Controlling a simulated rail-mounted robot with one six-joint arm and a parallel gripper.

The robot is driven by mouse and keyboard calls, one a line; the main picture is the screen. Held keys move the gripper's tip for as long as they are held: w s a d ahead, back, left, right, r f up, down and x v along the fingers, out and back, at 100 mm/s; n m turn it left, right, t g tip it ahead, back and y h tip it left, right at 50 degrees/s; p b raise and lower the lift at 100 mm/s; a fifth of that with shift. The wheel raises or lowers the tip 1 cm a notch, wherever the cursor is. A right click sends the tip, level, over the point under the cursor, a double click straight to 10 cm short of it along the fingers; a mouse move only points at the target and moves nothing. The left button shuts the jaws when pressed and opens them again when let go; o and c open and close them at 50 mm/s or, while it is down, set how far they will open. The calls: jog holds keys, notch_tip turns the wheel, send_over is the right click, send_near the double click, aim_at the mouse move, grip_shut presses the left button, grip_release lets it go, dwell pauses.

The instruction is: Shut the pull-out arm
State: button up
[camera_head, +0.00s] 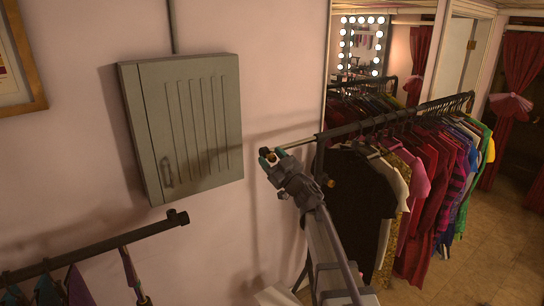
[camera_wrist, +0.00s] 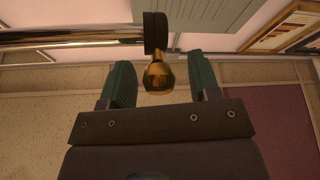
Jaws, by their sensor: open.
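The pull-out arm is a thin chrome rod (camera_head: 298,145) that sticks out to the left from the black rail of the clothes rack. In the wrist view the rod (camera_wrist: 70,38) runs in from the left and ends in a black cap (camera_wrist: 156,33) with a brass knob (camera_wrist: 160,75). My gripper (camera_head: 272,156) is at the rod's outer end. In the wrist view my gripper (camera_wrist: 162,80) is open, with one green finger on each side of the knob. Gaps show between the knob and both fingers. The knob is small and partly hidden in the head view.
A clothes rack rail (camera_head: 400,116) with many garments runs back to the right. A grey-green wall cabinet (camera_head: 190,125) hangs left of my gripper. Another black rail (camera_head: 95,246) with hanging clothes is at the lower left. Bare wall lies between the cabinet and the rod.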

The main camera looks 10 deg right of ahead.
jog(key=shift+d, duration=0.1)
jog(key=shift+c, duration=0.3)
grip_shut()
